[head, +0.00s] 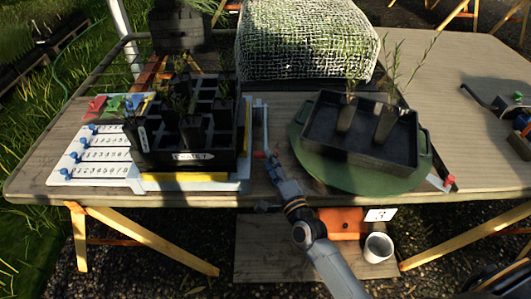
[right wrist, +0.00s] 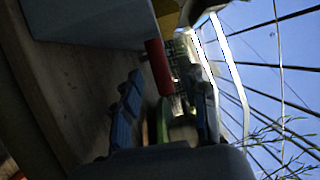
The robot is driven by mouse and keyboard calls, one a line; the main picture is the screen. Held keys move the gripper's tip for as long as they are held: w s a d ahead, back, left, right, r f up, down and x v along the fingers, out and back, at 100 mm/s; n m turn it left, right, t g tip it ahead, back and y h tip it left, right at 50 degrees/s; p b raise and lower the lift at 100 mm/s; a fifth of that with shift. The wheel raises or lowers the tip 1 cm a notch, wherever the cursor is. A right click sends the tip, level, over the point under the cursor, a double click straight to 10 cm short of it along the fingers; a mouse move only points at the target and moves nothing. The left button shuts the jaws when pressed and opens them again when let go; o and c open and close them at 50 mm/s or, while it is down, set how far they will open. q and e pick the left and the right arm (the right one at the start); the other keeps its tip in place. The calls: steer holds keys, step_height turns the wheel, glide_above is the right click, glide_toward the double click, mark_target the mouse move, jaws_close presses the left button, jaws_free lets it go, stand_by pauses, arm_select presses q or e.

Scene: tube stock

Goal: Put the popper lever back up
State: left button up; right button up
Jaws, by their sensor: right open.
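The popper lever's red handle (head: 259,154) sits low at the right side of the white popper base (head: 238,184). A black tray of tube cells (head: 190,165) with seedlings stands on that base. My right gripper (head: 272,163) is open, close to the right of the red handle. In the right wrist view the red handle (right wrist: 157,67) lies just beyond the gap between the two blue-grey fingers (right wrist: 166,95), apparently not gripped. Whether a finger touches it I cannot tell. My left gripper is not in view.
A dark tray (head: 360,145) with two potted plants stands on a round green mat (head: 310,165) right of my gripper. A mesh-covered block (head: 305,45) is behind. A white cup (head: 378,247) stands below the table's front edge. The table's right part is mostly clear.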

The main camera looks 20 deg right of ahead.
steer(key=shift+w+a+r, duration=0.1)
steer(key=shift+w+a, duration=0.1)
steer(key=shift+w, duration=1.7)
jaws_close()
